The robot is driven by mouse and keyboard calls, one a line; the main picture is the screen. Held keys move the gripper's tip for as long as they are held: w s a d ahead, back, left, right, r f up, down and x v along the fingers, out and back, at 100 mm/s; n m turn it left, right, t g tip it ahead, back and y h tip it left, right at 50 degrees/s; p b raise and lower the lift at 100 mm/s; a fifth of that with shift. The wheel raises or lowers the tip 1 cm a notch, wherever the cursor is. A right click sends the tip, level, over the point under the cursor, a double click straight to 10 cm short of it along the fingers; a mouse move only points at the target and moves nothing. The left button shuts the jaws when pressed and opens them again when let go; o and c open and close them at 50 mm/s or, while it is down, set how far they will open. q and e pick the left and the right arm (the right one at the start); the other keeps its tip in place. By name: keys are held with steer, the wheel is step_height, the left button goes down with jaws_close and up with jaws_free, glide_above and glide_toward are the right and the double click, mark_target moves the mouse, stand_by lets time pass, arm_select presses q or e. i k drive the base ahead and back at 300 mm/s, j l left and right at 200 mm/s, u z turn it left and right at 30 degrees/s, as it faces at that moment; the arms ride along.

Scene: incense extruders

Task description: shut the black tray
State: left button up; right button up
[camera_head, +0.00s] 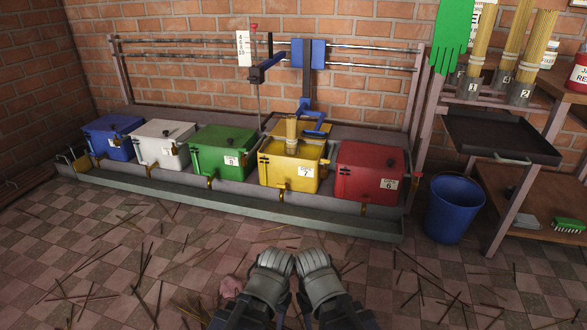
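The black tray (500,137) is at the right, under the upper part of the wooden shelf unit. It juts out from the unit, with its empty inside showing and a pale handle (513,160) on its front edge. My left gripper (277,262) and my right gripper (313,259) are side by side at the bottom middle, above the tiled floor. Both are well to the left of the tray and apart from it. Their fingertips are too unclear to tell open from shut, and I see nothing held.
A blue bucket (454,209) stands on the floor below and left of the tray. A shelf post (512,208) rises beside it. Several coloured boxes, including a red one (370,172), line the back wall.

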mark_target(508, 138)
steer(key=z, duration=1.35)
